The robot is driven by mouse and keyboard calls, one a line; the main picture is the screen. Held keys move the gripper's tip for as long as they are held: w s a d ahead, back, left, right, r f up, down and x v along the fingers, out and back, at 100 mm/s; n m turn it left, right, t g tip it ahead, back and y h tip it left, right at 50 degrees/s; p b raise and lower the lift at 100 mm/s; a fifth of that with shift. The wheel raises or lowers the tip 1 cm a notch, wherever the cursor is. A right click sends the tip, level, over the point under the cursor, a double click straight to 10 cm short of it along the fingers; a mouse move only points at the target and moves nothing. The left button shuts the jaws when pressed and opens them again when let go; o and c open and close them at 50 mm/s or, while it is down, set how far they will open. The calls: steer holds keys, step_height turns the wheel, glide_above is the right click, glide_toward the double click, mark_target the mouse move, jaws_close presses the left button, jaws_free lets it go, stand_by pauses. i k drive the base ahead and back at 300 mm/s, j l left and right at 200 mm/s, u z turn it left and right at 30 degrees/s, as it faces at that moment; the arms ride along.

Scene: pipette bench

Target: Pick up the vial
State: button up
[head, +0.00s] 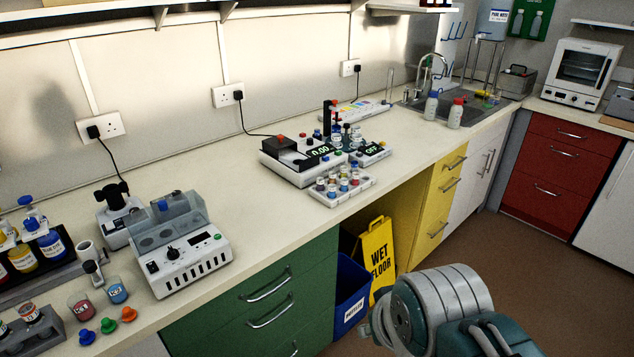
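Several small capped vials (343,185) stand in a white rack (328,200) near the front edge of the bench, in the middle of the head view. Their caps are of mixed colours, and I cannot tell which single vial is meant. More small containers (30,312) sit in a grey holder (42,334) at the lower left. Part of my arm shows at the lower right, in front of the bench and well apart from the vials. My gripper itself cannot be made out in this view.
A device with a dark display (302,160) stands just behind the white rack. A white machine with a clear lid (188,250), loose caps (108,325) and small beakers (117,290) are at left. Bench is clear between the two devices. A yellow wet floor sign (377,255) and blue bin (350,290) stand below.

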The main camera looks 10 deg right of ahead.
mark_target(332, 186)
steer(key=l+u, duration=0.1)
steer(key=u, duration=0.55)
steer(key=i+l+u, duration=0.15)
steer(key=l+u, duration=0.15)
steer(key=l, duration=0.2)
steer(key=i+l+u, duration=0.25)
steer(key=l, duration=0.3)
steer(key=l+u, duration=0.3)
steer(key=l, duration=0.2)
steer(key=i+l, duration=0.1)
steer(key=l, duration=0.2)
steer(key=i+l, duration=0.15)
steer(key=l, duration=0.15)
steer(key=i+l, duration=0.1)
steer(key=l, duration=0.2)
